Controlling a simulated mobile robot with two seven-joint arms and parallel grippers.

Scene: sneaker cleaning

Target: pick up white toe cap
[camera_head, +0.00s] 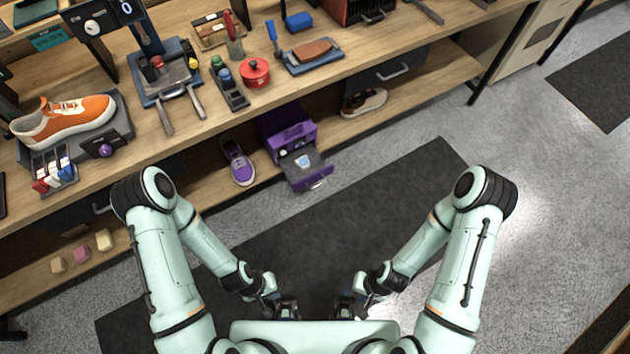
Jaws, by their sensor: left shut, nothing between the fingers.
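A small white piece (303,161), which looks like the white toe cap, lies in the pulled-out drawer (317,181) of a purple box (290,131) on the lower shelf. It is too small to make out fully. My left gripper (288,313) is shut and empty, low in front of my body. My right gripper (344,311) is beside it to the right; its fingers are too small and dark to tell if they are open. Both are well apart from the drawer, nearer to me.
A purple sneaker (239,164) stands left of the purple box, and a brown-and-white shoe (364,102) to its right. The wooden bench above (335,85) holds an orange sneaker (70,118), a red pot (255,72) and tools. The dark floor mat (330,225) is clear.

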